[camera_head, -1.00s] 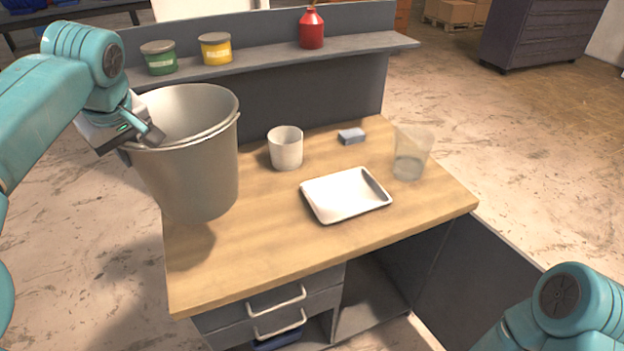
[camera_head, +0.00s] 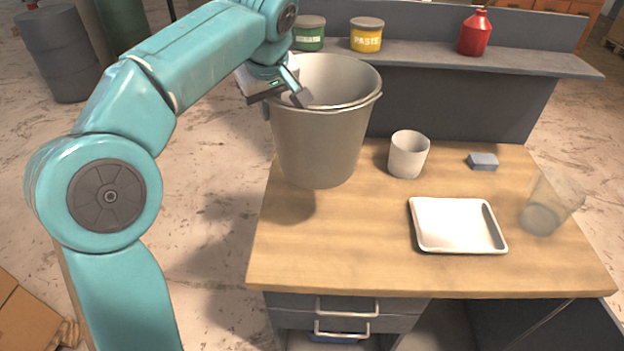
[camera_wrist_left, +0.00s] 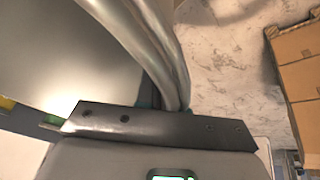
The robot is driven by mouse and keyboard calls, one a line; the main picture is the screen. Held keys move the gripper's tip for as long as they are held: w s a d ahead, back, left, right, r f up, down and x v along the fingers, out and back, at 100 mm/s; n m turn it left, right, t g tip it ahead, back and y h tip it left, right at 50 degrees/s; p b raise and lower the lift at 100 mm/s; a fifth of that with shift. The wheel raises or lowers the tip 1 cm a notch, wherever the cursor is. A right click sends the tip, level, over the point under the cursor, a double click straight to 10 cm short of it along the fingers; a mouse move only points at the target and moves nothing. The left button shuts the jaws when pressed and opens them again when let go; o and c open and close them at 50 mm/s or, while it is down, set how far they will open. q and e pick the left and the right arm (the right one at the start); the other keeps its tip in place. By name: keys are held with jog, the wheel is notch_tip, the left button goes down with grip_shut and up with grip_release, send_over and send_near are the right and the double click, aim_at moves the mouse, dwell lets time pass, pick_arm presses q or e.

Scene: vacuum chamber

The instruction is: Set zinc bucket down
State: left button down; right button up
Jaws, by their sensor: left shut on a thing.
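The grey zinc bucket (camera_head: 322,140) is upright at the left end of the wooden bench top (camera_head: 330,250). My left gripper (camera_head: 298,92) is shut on the near left part of its rim. A dark shadow lies on the wood at the bucket's lower left. The base seems slightly above the wood, but I cannot tell for certain. In the left wrist view the bucket's wall (camera_wrist_left: 70,50) and curved rim fill the upper left, close against the gripper. My right gripper is out of view.
A white cup (camera_head: 408,155) stands right of the bucket. Further right are a white tray (camera_head: 457,226), a grey-blue block (camera_head: 483,161) and a clear beaker (camera_head: 549,203). Green (camera_head: 309,36) and yellow (camera_head: 367,36) tins and a red bottle (camera_head: 474,35) stand on the shelf behind.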

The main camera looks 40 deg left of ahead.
pick_arm(q)
notch_tip(320, 180, down, 19)
jog(key=b, duration=0.1)
dwell(0.4)
jog(key=shift+d+b, duration=0.15)
jog(key=shift+b, duration=0.15)
jog(key=shift+f, duration=0.2)
jog(key=c, duration=1.4)
grip_release()
jog(key=shift+o, duration=0.7)
jog(key=shift+s, duration=0.1)
